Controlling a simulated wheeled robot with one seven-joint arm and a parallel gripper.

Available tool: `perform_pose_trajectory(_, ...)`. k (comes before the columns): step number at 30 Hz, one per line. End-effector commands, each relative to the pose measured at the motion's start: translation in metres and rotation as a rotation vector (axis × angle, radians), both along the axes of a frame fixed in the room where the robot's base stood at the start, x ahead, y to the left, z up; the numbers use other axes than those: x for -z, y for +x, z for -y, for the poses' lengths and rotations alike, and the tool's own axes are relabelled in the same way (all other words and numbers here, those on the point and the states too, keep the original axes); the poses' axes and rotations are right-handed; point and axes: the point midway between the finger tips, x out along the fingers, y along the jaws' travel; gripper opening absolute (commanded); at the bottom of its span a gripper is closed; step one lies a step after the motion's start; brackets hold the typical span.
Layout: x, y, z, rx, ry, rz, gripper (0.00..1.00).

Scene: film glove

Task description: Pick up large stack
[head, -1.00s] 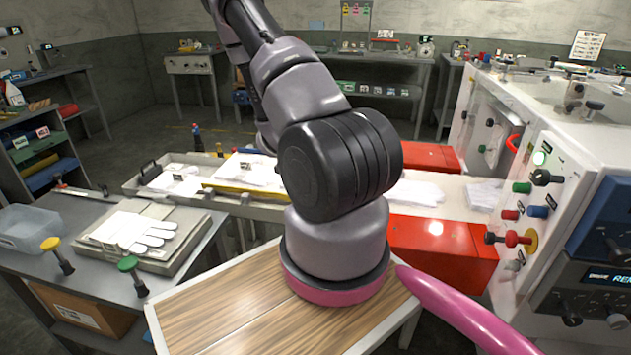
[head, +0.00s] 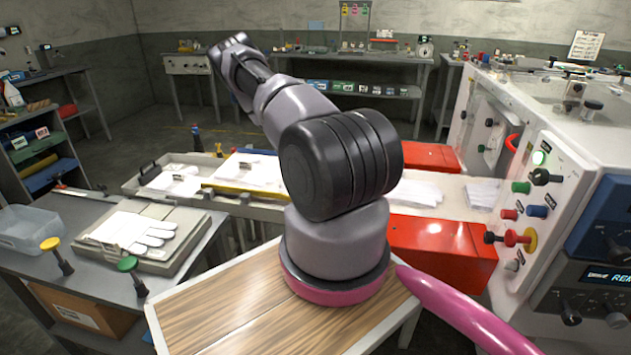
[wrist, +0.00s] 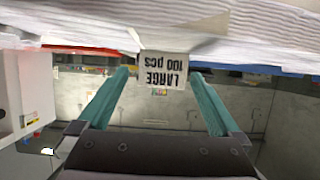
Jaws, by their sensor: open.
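In the wrist view, a white stack (wrist: 215,30) of thin flat layers hangs across the top of the picture, which appears upside down. Its tag (wrist: 163,70) reads "LARGE 100 pcs" and shows between my gripper's (wrist: 160,76) two teal fingers. The fingers are apart and the gap between them holds nothing that I can make out. The fingertips are close to the stack's tagged side; I cannot tell whether they touch it. In the head view my gripper is hidden behind my arm, and I cannot tell which white stack there is the large one.
In the head view, a long tray (head: 130,187) holds white stacks beyond the wooden-topped table (head: 225,305). A red box (head: 440,250) and a control panel (head: 560,190) stand at right. A grey table (head: 75,207) at left carries a glove board (head: 185,215) and knobbed posts.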

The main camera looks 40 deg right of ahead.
Motion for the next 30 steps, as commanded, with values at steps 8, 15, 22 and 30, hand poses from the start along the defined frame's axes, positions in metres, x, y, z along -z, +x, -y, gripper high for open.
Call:
perform_pose_trajectory(8,0.014,0.025,0.026,-0.001,-0.001,0.000,1.00)
perform_pose_trajectory(15,0.015,0.028,0.028,0.000,0.000,-0.001,1.00)
perform_pose_trajectory(22,0.015,0.028,0.028,0.000,-0.001,-0.001,0.31)
perform_pose_trajectory(30,0.014,0.028,0.028,0.000,0.000,0.000,0.09)
